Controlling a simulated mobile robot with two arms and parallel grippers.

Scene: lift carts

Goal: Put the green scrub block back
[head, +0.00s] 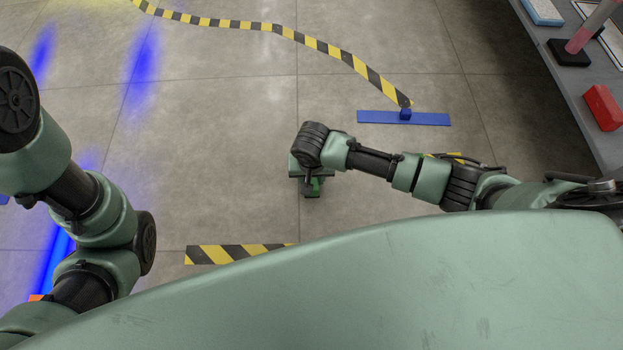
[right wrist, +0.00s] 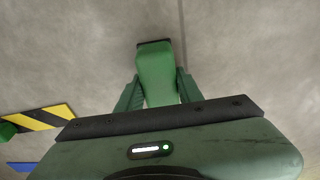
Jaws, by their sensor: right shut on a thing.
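The green scrub block (right wrist: 157,75) is between the two green fingers of my right gripper (right wrist: 157,88) in the right wrist view, with a dark strip at its far end. My right gripper (head: 312,180) is shut on it, pointing down over bare floor in the head view. Only a small green part of the block (head: 309,189) shows there, mostly hidden by the wrist and fingers. My left arm shows at the left of the head view, but its gripper is out of sight.
A grey table (head: 565,85) at upper right holds a red block (head: 603,107), a blue block (head: 541,11) and a post on a black base (head: 568,53). A blue bar (head: 428,119) lies on the floor by yellow-black tape (head: 325,48). The floor left of my right gripper is clear.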

